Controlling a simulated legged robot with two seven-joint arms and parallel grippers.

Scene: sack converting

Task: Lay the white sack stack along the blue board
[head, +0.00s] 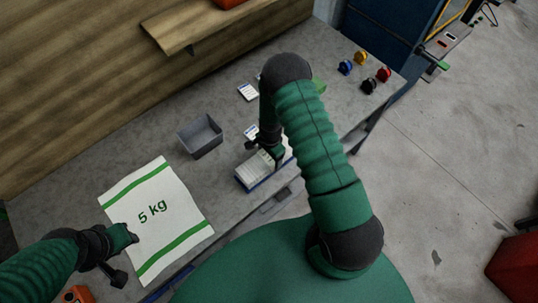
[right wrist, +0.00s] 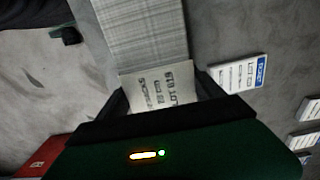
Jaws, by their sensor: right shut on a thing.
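The white sack stack (head: 163,205), with green bands and "5 kg" print, lies flat on the grey bench at the left; its layers cannot be told apart. A blue edge (head: 154,294), perhaps the blue board, shows below it, mostly hidden by my body. My left gripper (head: 130,238) is over the sack's left edge; whether it grips the sack cannot be told. My right gripper (head: 272,160) is away from the sack, at a blue-edged tray (head: 246,186). In the right wrist view it is shut on a printed white card (right wrist: 160,88), beside a pale ribbed stack (right wrist: 142,35).
A grey open bin (head: 200,137) stands between the sack and the tray. Small printed cards (head: 248,92) lie behind. Several coloured knobs (head: 360,58) are at the far right. A wooden shelf (head: 190,25) overhangs the back. An orange object (head: 77,294) is at lower left.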

